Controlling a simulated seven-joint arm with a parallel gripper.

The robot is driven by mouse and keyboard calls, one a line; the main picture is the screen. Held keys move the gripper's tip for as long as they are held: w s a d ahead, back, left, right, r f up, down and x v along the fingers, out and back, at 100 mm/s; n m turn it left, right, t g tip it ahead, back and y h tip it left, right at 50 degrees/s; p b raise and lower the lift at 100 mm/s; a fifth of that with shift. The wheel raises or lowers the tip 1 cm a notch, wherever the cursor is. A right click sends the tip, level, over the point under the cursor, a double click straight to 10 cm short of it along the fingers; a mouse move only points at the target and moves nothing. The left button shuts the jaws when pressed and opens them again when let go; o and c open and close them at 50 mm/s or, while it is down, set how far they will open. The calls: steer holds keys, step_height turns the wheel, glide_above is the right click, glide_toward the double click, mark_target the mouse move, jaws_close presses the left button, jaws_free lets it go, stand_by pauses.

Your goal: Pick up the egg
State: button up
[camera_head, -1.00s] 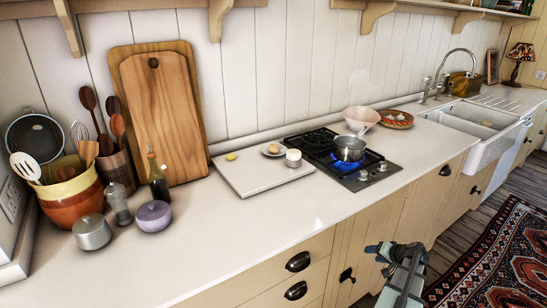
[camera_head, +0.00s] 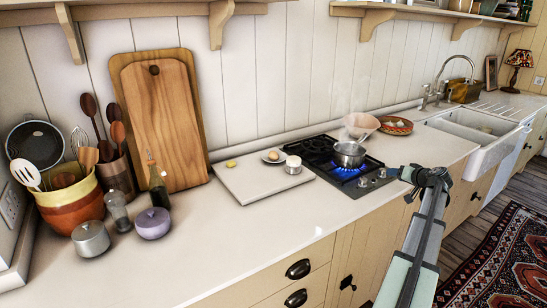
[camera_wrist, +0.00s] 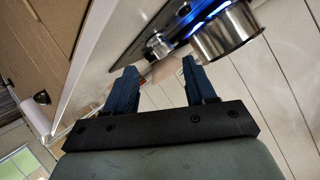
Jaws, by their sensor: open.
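The egg (camera_head: 273,155) looks small and brownish in the head view. It sits on a small plate (camera_head: 264,158) on the white board (camera_head: 245,183), beside a small white jar (camera_head: 293,164). My gripper (camera_head: 393,172) is to the right of the egg, at the front right corner of the stove and well apart from the egg. In the wrist view my gripper (camera_wrist: 160,66) has its two blue fingers spread with nothing held between them. I cannot make out the egg in the wrist view.
A pot (camera_head: 349,154) stands over a lit blue flame on the stove (camera_head: 320,147), close to my gripper; the pot (camera_wrist: 228,38) also shows in the wrist view. A yellow piece (camera_head: 231,164) lies on the board. The counter (camera_head: 240,240) in front of the board is clear.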

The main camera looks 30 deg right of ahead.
steer(key=w+a+r+n+y, duration=0.1)
steer(key=w+a+r+n, duration=0.35)
steer(key=w, duration=0.75)
steer(key=w+a+r+n+y, duration=0.2)
steer(key=w+a+r, duration=0.3)
steer(key=w+r, duration=0.5)
steer(key=n+g+y, duration=0.3)
steer(key=g, duration=0.5)
glide_above(274, 156)
steer(key=d, duration=0.2)
step_height(274, 156, down, 9)
steer(key=shift+s+f, duration=0.1)
steer(key=shift+s+x, duration=0.1)
steer(key=shift+x, duration=1.2)
steer(key=shift+s+x, duration=0.15)
steer(key=shift+x, duration=1.15)
steer(key=shift+d+f, duration=0.1)
steer(key=shift+c, duration=0.4)
steer(key=c, duration=0.4)
